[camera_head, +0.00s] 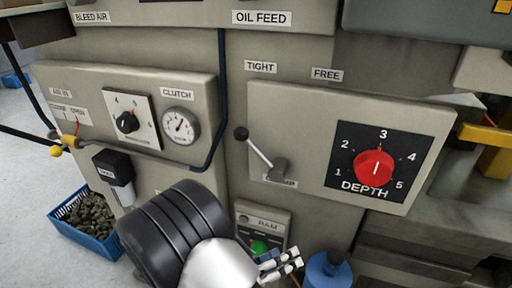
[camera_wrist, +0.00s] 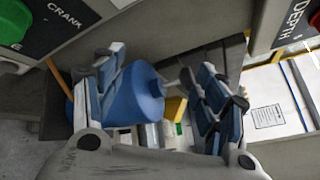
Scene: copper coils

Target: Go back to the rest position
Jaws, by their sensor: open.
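My gripper (camera_head: 282,263) is at the bottom centre of the head view, in front of the lower panel with a green button (camera_head: 259,247). In the wrist view my gripper (camera_wrist: 155,65) has its two blue-and-white fingers spread apart, with nothing held between them. A blue rounded container (camera_wrist: 133,92) shows beyond the fingers. A blue container with a dark top (camera_head: 328,272) also stands just right of my gripper in the head view. My dark arm link hides part of the machine's lower left.
The machine front carries a red DEPTH knob (camera_head: 374,167), a clamp lever (camera_head: 260,152) tilted up-left, a clutch gauge (camera_head: 180,125) and a black knob (camera_head: 127,122). A blue crate (camera_head: 108,247) of dark pieces sits on the floor at left. Open floor lies left of it.

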